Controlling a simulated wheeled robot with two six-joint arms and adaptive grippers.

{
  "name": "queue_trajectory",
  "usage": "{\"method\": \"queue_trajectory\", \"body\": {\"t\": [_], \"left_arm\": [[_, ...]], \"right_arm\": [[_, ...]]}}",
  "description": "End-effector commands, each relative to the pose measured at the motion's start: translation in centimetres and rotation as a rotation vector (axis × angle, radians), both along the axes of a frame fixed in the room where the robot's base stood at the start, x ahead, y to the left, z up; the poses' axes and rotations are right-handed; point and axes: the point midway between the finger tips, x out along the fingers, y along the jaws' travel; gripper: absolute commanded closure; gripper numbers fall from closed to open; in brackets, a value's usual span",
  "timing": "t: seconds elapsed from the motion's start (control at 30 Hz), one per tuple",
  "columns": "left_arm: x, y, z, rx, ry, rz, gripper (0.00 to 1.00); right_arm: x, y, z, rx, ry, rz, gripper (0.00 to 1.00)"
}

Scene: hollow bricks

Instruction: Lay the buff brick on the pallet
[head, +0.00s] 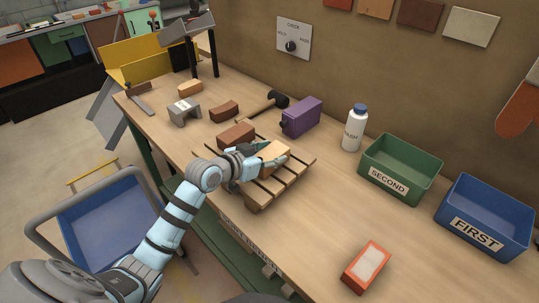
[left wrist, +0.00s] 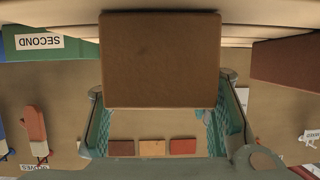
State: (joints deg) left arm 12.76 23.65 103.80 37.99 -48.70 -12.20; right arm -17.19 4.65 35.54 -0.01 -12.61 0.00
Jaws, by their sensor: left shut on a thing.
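The buff brick (head: 274,151) is between the fingers of my left gripper (head: 266,164), over the right back part of the wooden pallet (head: 262,197). In the left wrist view the brick (left wrist: 160,60) fills the space between the teal fingers (left wrist: 161,118), its face in shade. The gripper is shut on it. I cannot tell whether the brick touches the slats. A red-brown brick (head: 236,134) sits at the pallet's back left, apart from the buff one; a dark brown block shows at the right of the left wrist view (left wrist: 287,60). My right gripper is not in view.
A purple box (head: 302,117) and a hammer (head: 272,102) lie behind the pallet. A white bottle (head: 354,128), green SECOND bin (head: 393,180) and blue FIRST bin (head: 486,228) stand along the wall. An orange-framed block (head: 366,267) lies in front.

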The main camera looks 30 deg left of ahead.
Motion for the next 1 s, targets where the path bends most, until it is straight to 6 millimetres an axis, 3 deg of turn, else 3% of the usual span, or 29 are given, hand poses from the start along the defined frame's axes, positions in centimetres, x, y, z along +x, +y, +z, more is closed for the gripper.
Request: {"method": "queue_trajectory", "body": {"t": [0.03,0.07,0.17,0.57,0.67,1.0], "left_arm": [[0.0,0.0,-0.1,-0.001,-0.002,0.0,1.0],[0.0,0.0,-0.2,0.0,0.001,0.0,0.51],[0.0,0.0,-0.2,-0.001,0.001,0.0,0.35],[-0.3,0.1,0.2,0.002,0.001,0.001,0.34],[-1.6,0.6,0.8,0.004,0.001,0.001,0.34],[-8.8,2.6,4.1,0.008,0.006,-0.003,0.34]], "right_arm": [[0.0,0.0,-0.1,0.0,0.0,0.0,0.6],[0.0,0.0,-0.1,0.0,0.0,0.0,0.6],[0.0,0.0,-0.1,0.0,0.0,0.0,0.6],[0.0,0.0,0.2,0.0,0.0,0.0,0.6],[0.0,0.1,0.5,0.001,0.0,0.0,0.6],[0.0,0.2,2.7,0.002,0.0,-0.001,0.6]]}}
